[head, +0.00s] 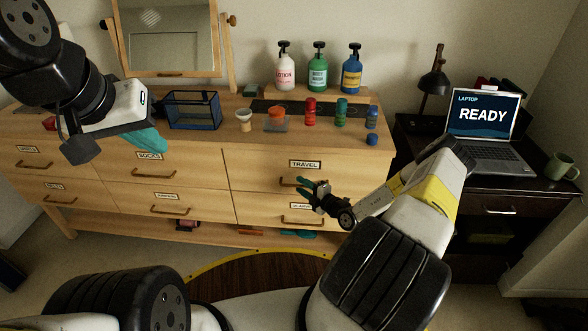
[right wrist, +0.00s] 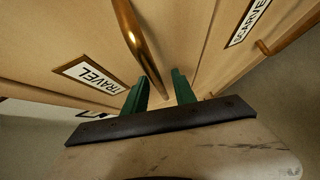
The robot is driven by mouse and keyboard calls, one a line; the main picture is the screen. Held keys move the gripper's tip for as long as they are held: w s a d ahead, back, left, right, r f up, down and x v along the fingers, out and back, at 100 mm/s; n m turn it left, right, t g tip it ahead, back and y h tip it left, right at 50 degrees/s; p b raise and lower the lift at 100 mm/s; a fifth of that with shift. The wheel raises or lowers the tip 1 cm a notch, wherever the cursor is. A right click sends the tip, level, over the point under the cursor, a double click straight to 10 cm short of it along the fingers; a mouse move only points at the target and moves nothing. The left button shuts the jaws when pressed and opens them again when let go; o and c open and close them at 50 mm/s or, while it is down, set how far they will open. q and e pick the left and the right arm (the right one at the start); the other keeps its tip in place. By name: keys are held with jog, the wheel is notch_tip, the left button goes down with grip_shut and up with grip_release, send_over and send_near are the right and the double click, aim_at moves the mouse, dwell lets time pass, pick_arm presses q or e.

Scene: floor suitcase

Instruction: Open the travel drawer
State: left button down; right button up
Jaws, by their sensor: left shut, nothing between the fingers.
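The travel drawer (head: 262,165) is the upper right drawer of the wooden dresser, and its front looks flush. Its white TRAVEL label (head: 305,164) also shows in the right wrist view (right wrist: 91,75). Its bar handle (head: 288,183) shows large in the right wrist view (right wrist: 137,42). My right gripper (head: 309,187) is at the handle; in the right wrist view its green fingers (right wrist: 160,88) are apart, with the handle's near end between or just beyond them. I cannot tell if they touch it. My left gripper (head: 148,140) is shut and empty above the socks drawer.
The scarves drawer (head: 262,208) is directly below. On the dresser top stand pump bottles (head: 318,70), smaller bottles, a cup (head: 244,118), a glass box (head: 193,110) and a mirror (head: 168,40). A dark desk with a laptop (head: 488,125) is at right.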

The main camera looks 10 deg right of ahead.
grip_shut()
dwell(1.4)
